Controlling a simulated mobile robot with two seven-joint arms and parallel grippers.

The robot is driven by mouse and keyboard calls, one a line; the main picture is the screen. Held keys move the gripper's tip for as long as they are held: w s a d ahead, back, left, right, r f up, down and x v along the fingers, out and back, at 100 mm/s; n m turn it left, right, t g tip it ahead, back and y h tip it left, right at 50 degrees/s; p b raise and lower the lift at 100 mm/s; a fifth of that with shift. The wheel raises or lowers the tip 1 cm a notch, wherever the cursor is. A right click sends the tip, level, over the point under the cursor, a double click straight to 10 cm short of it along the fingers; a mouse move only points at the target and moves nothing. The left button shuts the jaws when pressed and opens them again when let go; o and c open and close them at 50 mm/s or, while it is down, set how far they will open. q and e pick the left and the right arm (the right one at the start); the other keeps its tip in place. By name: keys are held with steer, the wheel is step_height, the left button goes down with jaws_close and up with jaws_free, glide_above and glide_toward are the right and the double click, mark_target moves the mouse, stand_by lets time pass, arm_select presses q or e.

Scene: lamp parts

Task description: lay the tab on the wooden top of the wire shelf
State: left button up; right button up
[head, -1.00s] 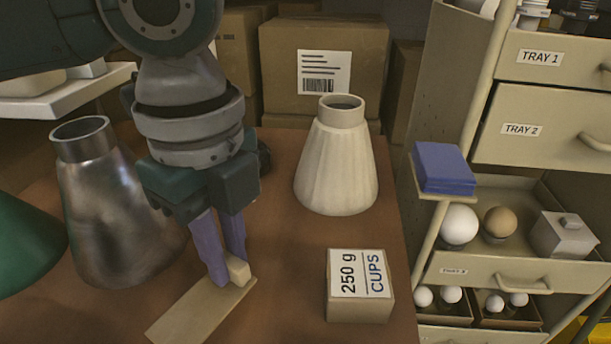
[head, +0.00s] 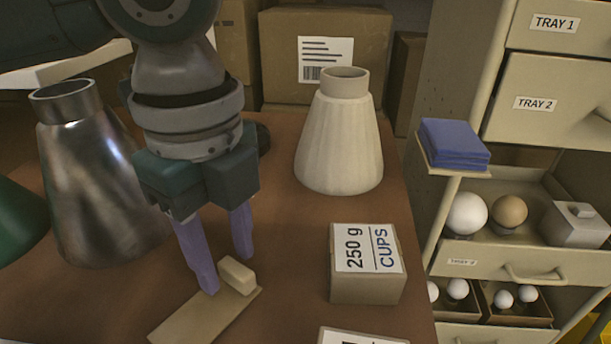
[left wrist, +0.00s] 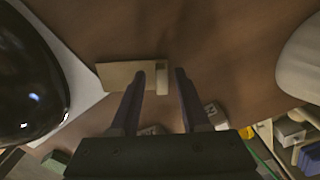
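The tab is a flat beige strip (head: 195,318) with a small pale block (head: 237,276) at one end. It lies on the brown tabletop, and it also shows in the left wrist view (left wrist: 115,76). My left gripper (head: 227,273) is open, with its purple fingers apart on either side of the block end and low over the table. I cannot tell if a finger touches the block. My right gripper is in neither view. No wire shelf with a wooden top can be made out for certain.
A metallic cone shade (head: 95,190) and a green one (head: 18,225) stand left, a white fluted shade (head: 339,145) behind. A CUPS box (head: 367,285) sits right of the tab. Beyond is a tray cart with folded blue cloths (head: 453,143). Bare table lies between tab and box.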

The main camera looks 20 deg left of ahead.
arm_select(q)
steer(key=shift+o, duration=0.3)
step_height(320, 180, up, 10)
steer(key=p, duration=0.4)
steer(key=s+d+r+n+t+h+p, duration=0.2)
steer(key=s+d+r+n+h+p, duration=0.25)
steer(key=d+r+n+p, duration=0.75)
steer(key=s+a+r+n+t+y+p, duration=0.1)
steer(key=s+a+r+n+y+p, duration=0.2)
steer(key=a+p, duration=0.45)
steer(key=s+a+r+n+t+y+p, duration=0.1)
steer(key=s+a+r+n+p, duration=0.2)
steer(key=s+a+p, duration=0.4)
step_height(320, 180, up, 36)
steer(key=w+p, duration=0.1)
steer(key=p, duration=3.6)
steer(key=shift+w+d+f, duration=0.25)
steer(key=shift+w+d, duration=0.1)
steer(key=shift+w, duration=0.05)
